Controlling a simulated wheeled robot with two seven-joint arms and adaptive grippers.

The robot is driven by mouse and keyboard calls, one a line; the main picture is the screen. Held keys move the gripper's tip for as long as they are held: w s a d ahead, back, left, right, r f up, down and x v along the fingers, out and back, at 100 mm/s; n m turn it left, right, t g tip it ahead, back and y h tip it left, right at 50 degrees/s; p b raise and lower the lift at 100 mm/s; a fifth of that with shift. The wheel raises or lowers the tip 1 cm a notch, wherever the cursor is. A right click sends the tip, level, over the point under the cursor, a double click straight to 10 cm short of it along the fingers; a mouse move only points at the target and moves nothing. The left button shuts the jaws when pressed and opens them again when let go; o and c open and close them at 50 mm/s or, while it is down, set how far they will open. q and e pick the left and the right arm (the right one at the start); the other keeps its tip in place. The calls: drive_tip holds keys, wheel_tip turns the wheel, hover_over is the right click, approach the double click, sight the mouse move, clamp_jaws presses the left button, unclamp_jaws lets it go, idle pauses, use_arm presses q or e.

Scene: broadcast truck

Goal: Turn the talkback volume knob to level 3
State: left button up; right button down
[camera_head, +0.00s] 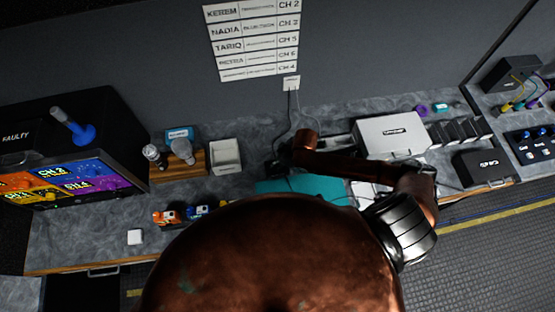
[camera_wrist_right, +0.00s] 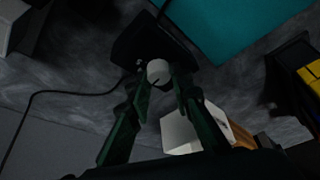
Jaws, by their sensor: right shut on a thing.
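The talkback knob is the pale round knob (camera_wrist_right: 158,72) on a dark box (camera_wrist_right: 140,42) in the right wrist view. My right gripper (camera_wrist_right: 160,83) has its two dark green fingers on either side of the knob and is shut on it. I cannot read any level marks on the box. In the head view my right gripper (camera_head: 284,162) is small and dark at the end of the copper arm, over the back of the counter. The knob is hidden there. My left gripper is not in view.
A teal mat (camera_head: 300,184) lies just in front of my right gripper. A white open bin (camera_head: 225,157) stands to its left. A white case (camera_head: 391,136) stands to its right. A cable (camera_wrist_right: 60,93) runs from the dark box. My copper arm hides much of the counter's front.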

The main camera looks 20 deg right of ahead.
drive_tip(key=shift+m, duration=0.3)
drive_tip(key=c, duration=1.7)
unclamp_jaws()
drive_tip(key=shift+c, duration=0.2)
drive_tip(key=v, duration=1.2)
drive_tip(key=shift+s+a, duration=0.1)
drive_tip(key=shift+a, duration=0.15)
